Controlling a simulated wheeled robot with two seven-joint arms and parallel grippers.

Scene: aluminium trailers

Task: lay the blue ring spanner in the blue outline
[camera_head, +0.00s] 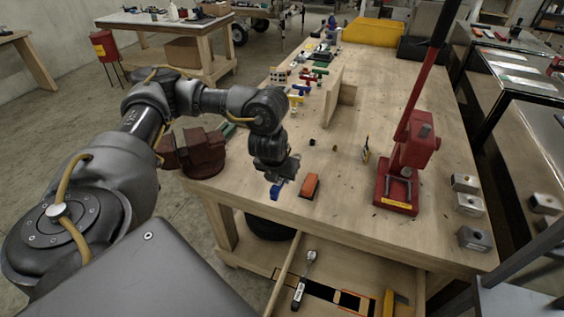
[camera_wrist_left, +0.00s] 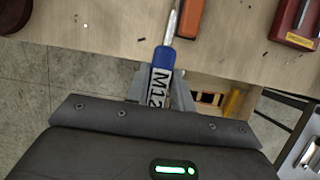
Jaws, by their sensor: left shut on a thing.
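My left gripper (camera_head: 284,182) is over the near left edge of the workbench and is shut on the blue ring spanner (camera_head: 277,191). In the left wrist view the spanner (camera_wrist_left: 164,56) shows a blue part, a bare metal shaft pointing up the picture, and a white label reading M12 between the fingers (camera_wrist_left: 160,85). Its far end is cut off by the picture's edge. Below the bench top is an open drawer (camera_head: 340,285) with black inlay and an orange outline (camera_head: 352,300). I cannot make out a blue outline. My right gripper is not in view.
A ratchet (camera_head: 303,280) and a yellow-handled tool (camera_head: 393,303) lie in the drawer. On the workbench (camera_head: 330,220) are an orange block (camera_head: 310,186), a red press (camera_head: 400,175) and metal blocks (camera_head: 466,203) at the right. A dark red vise (camera_head: 200,150) is at the left edge.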

